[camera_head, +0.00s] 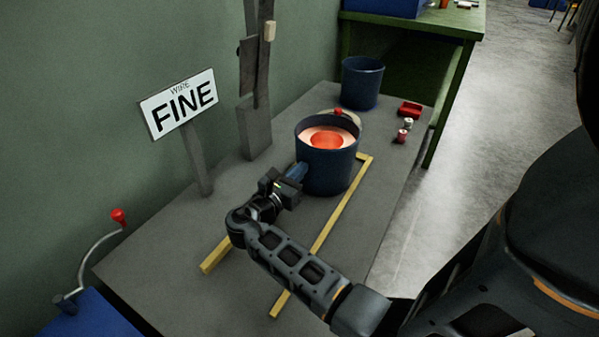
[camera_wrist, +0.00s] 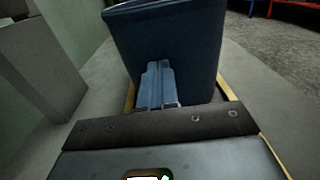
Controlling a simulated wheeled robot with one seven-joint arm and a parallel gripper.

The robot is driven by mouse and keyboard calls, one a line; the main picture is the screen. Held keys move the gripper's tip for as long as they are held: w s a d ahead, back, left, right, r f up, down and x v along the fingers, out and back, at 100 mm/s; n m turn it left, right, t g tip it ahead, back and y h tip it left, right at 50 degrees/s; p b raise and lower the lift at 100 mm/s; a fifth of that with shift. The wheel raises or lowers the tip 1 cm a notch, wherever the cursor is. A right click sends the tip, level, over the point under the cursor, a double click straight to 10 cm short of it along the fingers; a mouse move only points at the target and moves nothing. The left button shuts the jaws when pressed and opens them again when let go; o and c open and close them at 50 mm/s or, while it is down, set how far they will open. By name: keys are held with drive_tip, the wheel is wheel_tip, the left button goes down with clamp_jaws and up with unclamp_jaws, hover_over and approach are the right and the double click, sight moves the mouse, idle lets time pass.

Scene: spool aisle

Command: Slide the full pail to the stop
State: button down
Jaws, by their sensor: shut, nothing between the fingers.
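The full pail (camera_head: 330,172) is dark blue, stands upright on the grey bench and holds pale pink stuff with a red-orange round patch in the middle. My gripper (camera_head: 299,171) is shut and empty, low at the pail's near left side. In the wrist view the closed blue-grey fingers (camera_wrist: 158,72) are against or very close to the pail's wall (camera_wrist: 195,40); I cannot tell whether they touch. A yellow rail (camera_head: 322,236) runs along the pail's right side, with a short yellow crosspiece (camera_head: 364,157) at its far end. Another yellow rail (camera_head: 214,256) shows at left, partly hidden by my arm.
A second dark blue pail (camera_head: 361,86) stands farther back. A red tray (camera_head: 410,109) and small spools (camera_head: 403,136) sit at the bench's right edge. A "WIRE FINE" sign (camera_head: 180,103) and a grey post (camera_head: 254,128) stand at left.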

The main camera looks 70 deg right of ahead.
sight(310, 159)
drive_tip(key=shift+d, duration=0.2)
drive_tip(key=p+x, duration=0.3)
drive_tip(key=x, duration=0.2)
drive_tip(key=shift+r, duration=0.15)
drive_tip(key=shift+s+d, duration=0.15)
drive_tip(key=shift+d, duration=0.05)
drive_tip(key=shift+a, duration=0.1)
